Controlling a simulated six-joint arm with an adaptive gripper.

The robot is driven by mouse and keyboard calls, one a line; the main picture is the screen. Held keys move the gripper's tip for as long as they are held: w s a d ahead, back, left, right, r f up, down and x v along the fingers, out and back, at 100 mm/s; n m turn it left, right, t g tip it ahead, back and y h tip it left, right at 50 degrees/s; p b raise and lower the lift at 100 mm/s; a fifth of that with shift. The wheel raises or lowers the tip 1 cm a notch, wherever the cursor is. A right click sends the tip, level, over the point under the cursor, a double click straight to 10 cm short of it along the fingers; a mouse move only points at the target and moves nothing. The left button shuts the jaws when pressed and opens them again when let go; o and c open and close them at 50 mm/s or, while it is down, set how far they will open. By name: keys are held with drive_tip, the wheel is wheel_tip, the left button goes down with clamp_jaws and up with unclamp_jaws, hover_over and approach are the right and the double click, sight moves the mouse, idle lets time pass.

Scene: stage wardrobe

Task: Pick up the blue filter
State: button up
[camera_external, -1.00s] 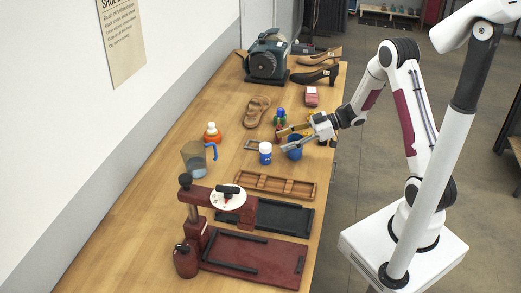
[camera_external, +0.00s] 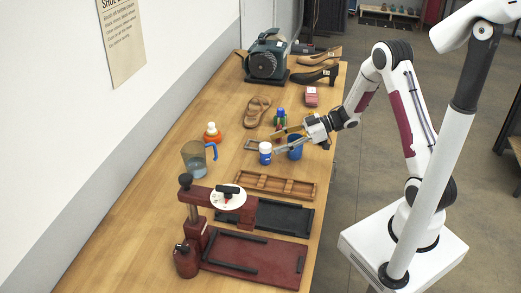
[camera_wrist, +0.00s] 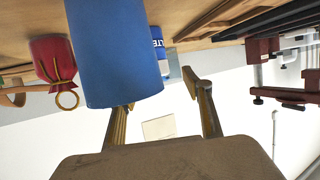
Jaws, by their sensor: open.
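A plain blue cylinder (camera_external: 296,151) stands upright on the wooden table, just under my gripper (camera_external: 277,143). In the wrist view the blue cylinder (camera_wrist: 112,50) is large and near, covering part of the left finger. A smaller white container with a blue band (camera_external: 265,153) stands left of it. In the wrist view that container (camera_wrist: 158,44) shows lettering ending in "LTE", partly hidden behind the cylinder. I cannot tell for sure which one is the blue filter. My gripper is open and its fingers (camera_wrist: 163,95) hold nothing.
A red pouch with a gold ring (camera_wrist: 52,60) is close by. A bottle with a blue cap (camera_external: 280,116) stands behind. A maroon press (camera_external: 250,258) fills the front.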

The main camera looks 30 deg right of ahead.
sight(268, 144)
drive_tip(key=shift+w+x, duration=0.15)
drive_tip(key=shift+x, duration=1.15)
drive_tip(key=shift+w+x, duration=0.1)
drive_tip(key=shift+x, duration=1.2)
drive_tip(key=shift+r, duration=0.15)
drive_tip(key=c, duration=1.3)
